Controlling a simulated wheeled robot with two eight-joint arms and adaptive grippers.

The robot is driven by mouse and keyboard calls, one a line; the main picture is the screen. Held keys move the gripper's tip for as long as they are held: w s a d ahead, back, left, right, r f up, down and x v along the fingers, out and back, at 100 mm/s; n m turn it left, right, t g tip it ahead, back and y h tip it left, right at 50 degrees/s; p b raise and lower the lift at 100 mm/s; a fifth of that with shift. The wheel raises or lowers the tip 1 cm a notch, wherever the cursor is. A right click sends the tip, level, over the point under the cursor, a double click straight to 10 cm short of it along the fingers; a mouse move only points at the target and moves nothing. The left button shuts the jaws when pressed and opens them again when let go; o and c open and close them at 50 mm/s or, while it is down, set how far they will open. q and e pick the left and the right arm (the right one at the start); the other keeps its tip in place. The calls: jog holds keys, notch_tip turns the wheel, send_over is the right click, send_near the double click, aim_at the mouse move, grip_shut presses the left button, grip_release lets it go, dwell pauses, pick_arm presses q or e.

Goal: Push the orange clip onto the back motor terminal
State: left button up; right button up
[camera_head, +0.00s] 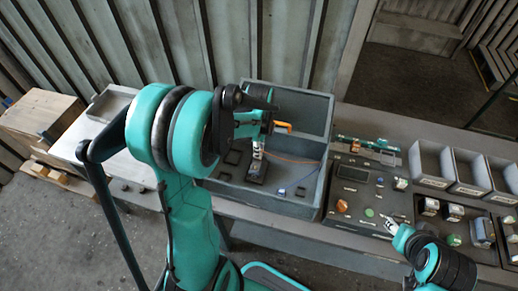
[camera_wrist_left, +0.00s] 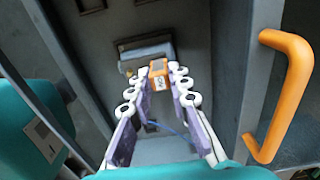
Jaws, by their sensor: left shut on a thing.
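The orange clip (camera_wrist_left: 159,74), with a white label, is between the fingertips of my left gripper (camera_wrist_left: 160,78) in the left wrist view. The gripper is shut on it. A grey block (camera_wrist_left: 146,52) lies just beyond the clip; I cannot tell whether they touch, or which part is the back motor terminal. In the head view my left gripper (camera_head: 257,155) points down into the grey blower housing (camera_head: 318,112), and the clip is too small to make out there. My right gripper (camera_head: 391,221) is over the dark panel at the right; its jaws are too small to judge.
A large orange handle (camera_wrist_left: 290,95) stands close on the right in the left wrist view. The dark panel (camera_head: 350,188) with small parts and several grey bins (camera_head: 432,160) are to the right.

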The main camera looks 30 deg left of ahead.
pick_arm(q)
jog(key=shift+f, duration=0.3)
jog(key=o, duration=1)
jog(key=shift+c, duration=0.2)
jog(key=shift+r, duration=0.1)
notch_tip(320, 180, up, 12)
